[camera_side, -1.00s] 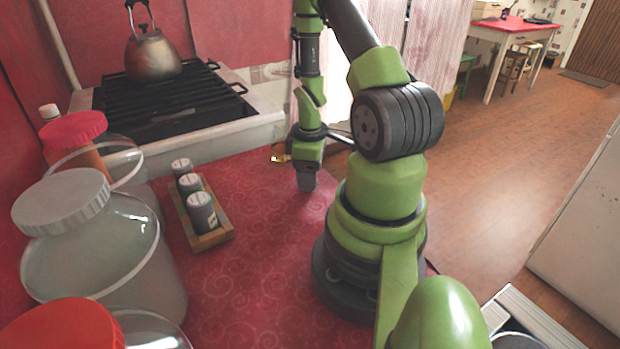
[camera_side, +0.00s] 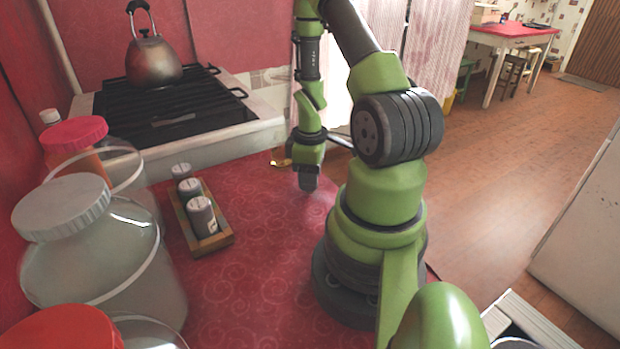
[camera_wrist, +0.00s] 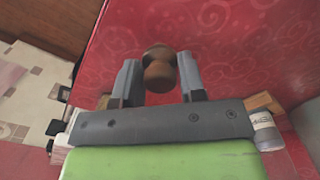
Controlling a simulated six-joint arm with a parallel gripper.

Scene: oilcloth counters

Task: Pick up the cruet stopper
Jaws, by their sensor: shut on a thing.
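The cruet stopper (camera_wrist: 160,68), a brown, rounded wooden-looking piece with a wider top, sits between the two fingers of my gripper (camera_wrist: 160,82) in the wrist view. My gripper is shut on it. In the side view my gripper (camera_side: 308,184) points down low over the red oilcloth, just left of my base. The stopper cannot be made out there; the gripper hides it.
A wooden rack (camera_side: 214,240) with several grey-lidded shakers stands left of my gripper. Large glass jars (camera_side: 110,262) line the left edge. The stove (camera_side: 180,125) with a kettle (camera_side: 150,60) is behind. A small amber glass item (camera_side: 280,158) stands just behind my gripper. The front oilcloth is clear.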

